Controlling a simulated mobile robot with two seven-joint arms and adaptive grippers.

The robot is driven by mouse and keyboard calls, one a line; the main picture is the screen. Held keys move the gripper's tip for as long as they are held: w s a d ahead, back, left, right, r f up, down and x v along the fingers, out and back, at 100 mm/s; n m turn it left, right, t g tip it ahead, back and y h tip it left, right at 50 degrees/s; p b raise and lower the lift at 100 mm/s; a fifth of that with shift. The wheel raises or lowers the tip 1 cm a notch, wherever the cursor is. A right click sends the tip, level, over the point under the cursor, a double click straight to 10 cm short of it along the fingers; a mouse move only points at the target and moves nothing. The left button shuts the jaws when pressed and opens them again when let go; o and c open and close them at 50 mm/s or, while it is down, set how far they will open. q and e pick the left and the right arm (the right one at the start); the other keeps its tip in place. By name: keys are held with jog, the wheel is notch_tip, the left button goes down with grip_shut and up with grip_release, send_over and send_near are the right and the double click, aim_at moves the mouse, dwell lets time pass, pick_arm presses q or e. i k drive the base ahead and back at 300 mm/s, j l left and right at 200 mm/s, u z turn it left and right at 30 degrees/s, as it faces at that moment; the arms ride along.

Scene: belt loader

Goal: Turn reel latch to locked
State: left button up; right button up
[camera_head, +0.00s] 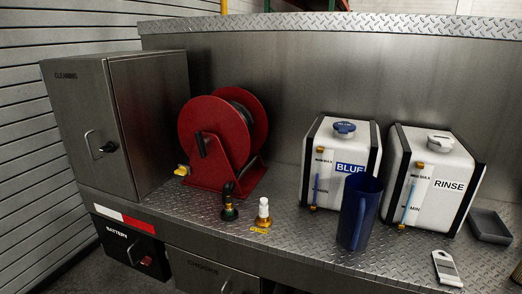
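The red hose reel (203,124) stands on the metal counter against the back panel, with a dark hose wound between its two discs. A small yellow knob or lever (182,170) shows at the lower left of its frame. Neither of my grippers is in view.
A grey CLEANING cabinet (125,120) stands left of the reel. A black hose fitting (230,206) and a white-topped brass fitting (263,213) stand in front. A blue jug (361,212), BLUE tank (318,150), RINSE tank (408,170) and grey tray (489,226) occupy the right.

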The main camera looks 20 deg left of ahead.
aim_at(182, 171)
jog(key=u, duration=1.25)
